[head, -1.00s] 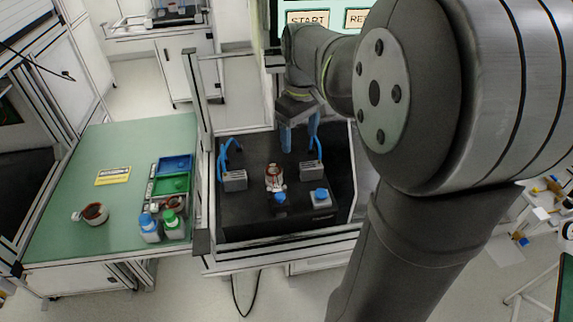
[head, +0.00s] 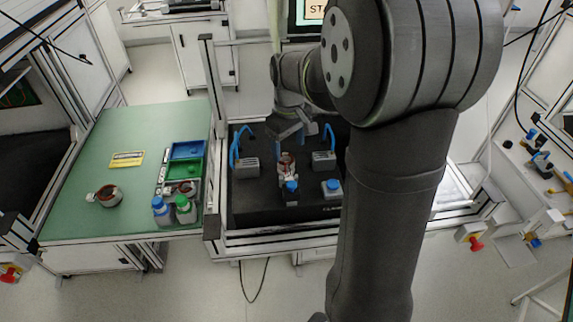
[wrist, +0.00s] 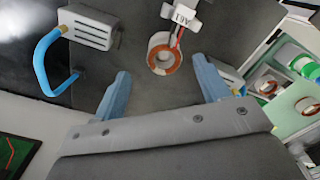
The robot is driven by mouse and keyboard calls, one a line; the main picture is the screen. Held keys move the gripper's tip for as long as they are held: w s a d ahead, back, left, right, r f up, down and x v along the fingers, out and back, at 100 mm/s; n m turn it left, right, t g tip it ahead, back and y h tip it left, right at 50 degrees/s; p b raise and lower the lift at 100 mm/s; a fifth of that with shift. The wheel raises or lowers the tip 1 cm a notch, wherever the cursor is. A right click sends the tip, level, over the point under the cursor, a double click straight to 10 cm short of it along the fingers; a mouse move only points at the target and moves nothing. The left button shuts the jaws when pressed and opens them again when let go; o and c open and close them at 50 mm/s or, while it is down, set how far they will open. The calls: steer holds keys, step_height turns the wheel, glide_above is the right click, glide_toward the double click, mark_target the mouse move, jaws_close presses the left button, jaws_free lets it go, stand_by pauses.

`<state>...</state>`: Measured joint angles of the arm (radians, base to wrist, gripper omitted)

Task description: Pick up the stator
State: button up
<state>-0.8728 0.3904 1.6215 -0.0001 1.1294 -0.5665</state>
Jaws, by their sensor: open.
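A ring-shaped stator (head: 287,160) with copper-red windings and a white labelled connector sits on the black test platform (head: 262,205), between two grey blocks with blue hoses. It also shows in the wrist view (wrist: 164,55), ahead of my fingertips, ring side nearest me. My gripper (wrist: 162,74) is open with its blue fingers apart and nothing between them. In the head view my gripper (head: 295,133) is just behind and above this stator; its fingers are hard to make out there. A second stator (head: 107,195) lies on the green table at the left.
Grey blocks (head: 246,167) (head: 323,160) flank the stator, and blue-topped parts (head: 290,189) (head: 332,187) stand in front. Blue and green bins (head: 186,150) and bottles (head: 162,210) stand on the green table (head: 85,222), whose middle has free room.

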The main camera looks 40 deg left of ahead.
mark_target(286, 158)
steer(key=f, duration=0.5)
steer(key=shift+s+a+f, duration=0.15)
steer(key=shift+s+a, duration=0.05)
steer(key=shift+a, duration=0.05)
steer(key=c, duration=1.1)
steer(key=shift+c, duration=0.2)
